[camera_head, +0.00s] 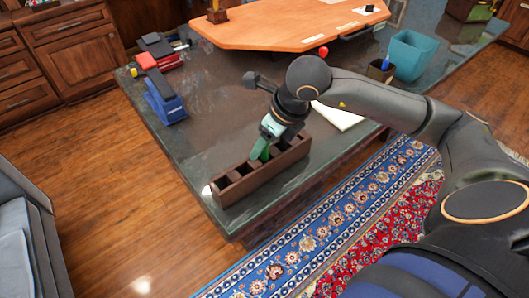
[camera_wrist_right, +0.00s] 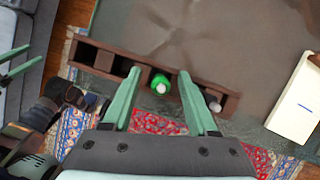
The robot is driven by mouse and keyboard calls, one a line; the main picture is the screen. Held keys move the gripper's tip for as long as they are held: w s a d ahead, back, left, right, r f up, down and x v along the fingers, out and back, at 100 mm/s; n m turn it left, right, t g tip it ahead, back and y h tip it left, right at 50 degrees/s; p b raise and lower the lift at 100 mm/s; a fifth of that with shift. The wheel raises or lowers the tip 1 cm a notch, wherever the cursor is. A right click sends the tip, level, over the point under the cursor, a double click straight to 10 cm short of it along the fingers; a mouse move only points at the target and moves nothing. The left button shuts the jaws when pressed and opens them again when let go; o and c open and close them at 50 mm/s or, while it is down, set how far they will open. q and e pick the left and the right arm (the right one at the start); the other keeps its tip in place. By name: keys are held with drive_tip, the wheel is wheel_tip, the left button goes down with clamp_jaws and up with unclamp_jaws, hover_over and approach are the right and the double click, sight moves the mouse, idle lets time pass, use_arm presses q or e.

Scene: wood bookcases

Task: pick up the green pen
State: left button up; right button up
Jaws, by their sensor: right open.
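A dark brown box with several compartments (camera_head: 236,187) lies along the near edge of the dark desk. It also shows in the right wrist view (camera_wrist_right: 188,70). The green pen (camera_wrist_right: 160,84) stands in one compartment, seen from above as a green round with a pale middle. My right gripper (camera_head: 262,150) is over the box, pointing down. In the right wrist view its open fingers (camera_wrist_right: 160,98) lie on either side of the pen, apparently without touching it.
A pale-tipped object (camera_wrist_right: 215,106) stands in a compartment near the right finger. A white notepad (camera_head: 338,114) lies beside the box, under my right arm. A blue stapler-like object (camera_head: 165,98), a teal bin (camera_head: 411,55) and a dark pen cup (camera_head: 381,70) stand farther off.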

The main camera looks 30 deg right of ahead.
drive_tip(key=shift+f, duration=0.1)
drive_tip(key=shift+c, duration=0.2)
clamp_jaws()
idle(0.4)
